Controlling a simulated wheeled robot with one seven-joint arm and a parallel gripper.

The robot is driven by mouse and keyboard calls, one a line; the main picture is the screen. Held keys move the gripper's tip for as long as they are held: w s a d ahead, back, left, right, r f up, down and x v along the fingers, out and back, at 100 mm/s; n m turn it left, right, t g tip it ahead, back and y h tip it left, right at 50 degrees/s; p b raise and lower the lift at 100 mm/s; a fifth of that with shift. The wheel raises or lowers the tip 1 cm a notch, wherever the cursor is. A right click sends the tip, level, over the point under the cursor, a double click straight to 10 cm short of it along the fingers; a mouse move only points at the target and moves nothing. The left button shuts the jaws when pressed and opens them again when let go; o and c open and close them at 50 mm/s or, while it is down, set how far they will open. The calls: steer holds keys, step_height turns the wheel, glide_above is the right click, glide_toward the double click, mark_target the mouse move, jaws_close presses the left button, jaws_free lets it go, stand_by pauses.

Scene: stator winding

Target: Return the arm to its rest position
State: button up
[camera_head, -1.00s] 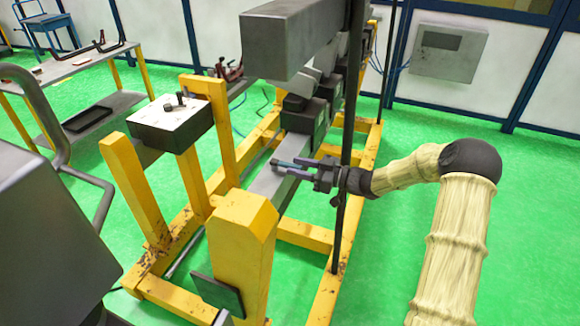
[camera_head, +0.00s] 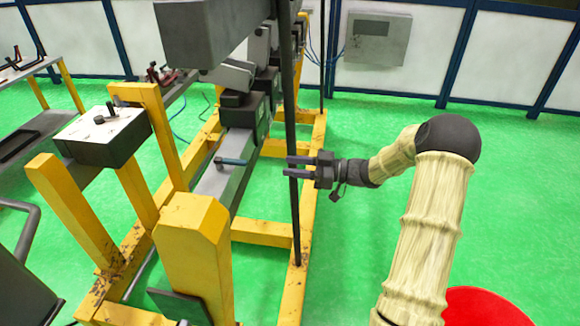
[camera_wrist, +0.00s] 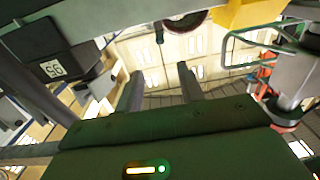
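In the wrist view my gripper (camera_wrist: 161,88) also shows two separate fingers with an empty gap. A dark vertical post (camera_head: 292,205) stands near the fingers.
The yellow frame (camera_head: 190,240) fills the middle left, with a black-and-white box (camera_head: 104,130) on it. A large grey beam (camera_head: 215,35) hangs above. A red round object (camera_head: 485,308) is at the bottom right. Green floor (camera_head: 530,210) is open on the right.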

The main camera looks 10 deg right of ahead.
steer(key=w+a+r+m+t+h+p, duration=0.15)
steer(key=w+m+t+h, duration=0.3)
steer(key=h, duration=0.45)
steer(key=s+f+m+g+h+p, duration=0.1)
steer(key=s+m+g+h, duration=0.6)
steer(key=s, duration=2.2)
steer(key=shift+a+f+m+g+h+p, duration=0.25)
steer(key=shift+f+m+g, duration=0.3)
steer(key=shift+m+g, duration=0.4)
steer(key=shift+w, duration=0.15)
